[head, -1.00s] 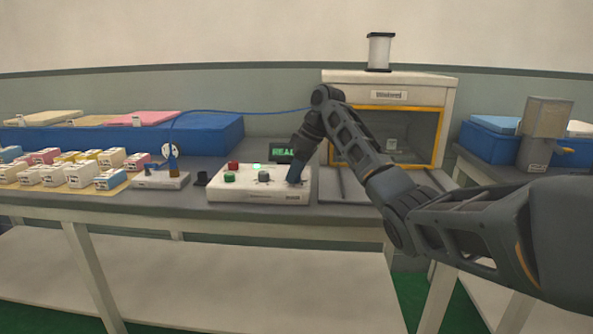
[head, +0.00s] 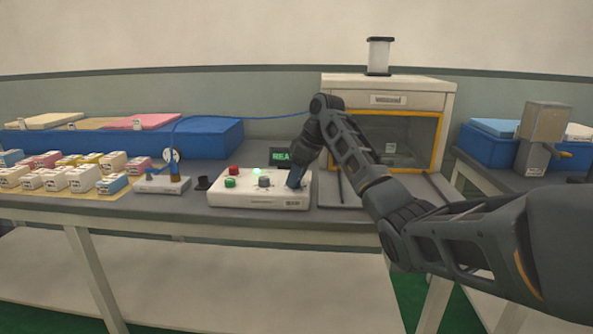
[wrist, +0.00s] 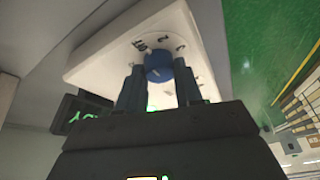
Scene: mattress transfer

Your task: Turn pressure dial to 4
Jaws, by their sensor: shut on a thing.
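The pressure dial is a round blue knob (wrist: 158,66) with a pale pointer mark, on the white control box (head: 230,197). My gripper (wrist: 160,84) is shut on the knob, one finger on each side. In the head view my gripper (head: 295,180) comes down on the right end of the box and hides the dial. A small display (head: 282,157) with green letters stands behind the box; the letters are partly covered.
The box also has a red button (head: 234,170), a green button (head: 230,183) and a grey knob (head: 264,182). A white cabinet (head: 340,95) with a yellow-framed window stands to the right. Small labelled boxes (head: 80,180) sit at the left.

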